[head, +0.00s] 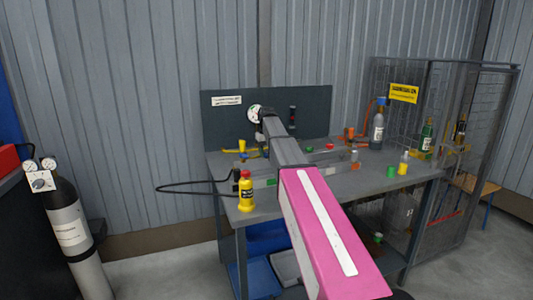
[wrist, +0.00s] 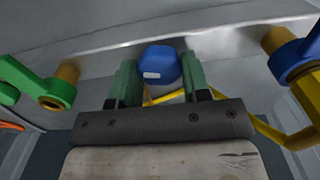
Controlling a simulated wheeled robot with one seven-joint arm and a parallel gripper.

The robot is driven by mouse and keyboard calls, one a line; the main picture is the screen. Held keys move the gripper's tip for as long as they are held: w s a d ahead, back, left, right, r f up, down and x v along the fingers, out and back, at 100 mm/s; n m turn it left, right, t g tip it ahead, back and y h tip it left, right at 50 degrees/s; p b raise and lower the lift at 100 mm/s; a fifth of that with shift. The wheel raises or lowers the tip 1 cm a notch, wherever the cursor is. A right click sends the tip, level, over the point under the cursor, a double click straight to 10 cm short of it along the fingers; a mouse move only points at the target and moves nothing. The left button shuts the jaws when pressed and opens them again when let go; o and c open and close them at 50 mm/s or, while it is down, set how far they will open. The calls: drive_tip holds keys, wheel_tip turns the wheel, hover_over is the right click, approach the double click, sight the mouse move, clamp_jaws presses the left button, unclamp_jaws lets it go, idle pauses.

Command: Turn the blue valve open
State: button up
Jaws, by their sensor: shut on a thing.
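In the wrist view, my gripper (wrist: 160,62) has its two green fingers on either side of a blue valve knob (wrist: 160,68) with a white mark on its face. The gripper is shut on this knob. The knob's stem and the inner finger faces are hidden. A second blue handle (wrist: 302,60) sits on a brass fitting at the right edge, apart from the fingers. In the head view my arm reaches over the bench toward the back panel and covers the valve area, so the blue valve does not show clearly there.
A green lever (wrist: 40,88) on brass is left of my gripper. Yellow pipe (wrist: 262,128) runs behind. The bench (head: 290,200) carries a yellow bottle (head: 246,192), a grey bottle (head: 377,130) and several small items. A mesh cage (head: 450,100) stands right, a gas cylinder (head: 72,230) left.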

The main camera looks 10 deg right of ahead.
sight(267, 153)
drive_tip(key=shift+n, duration=1.6)
drive_tip(key=o, duration=0.9)
drive_tip(key=shift+o, duration=0.2)
wheel_tip(267, 153, up, 11)
drive_tip(key=shift+f, duration=0.1)
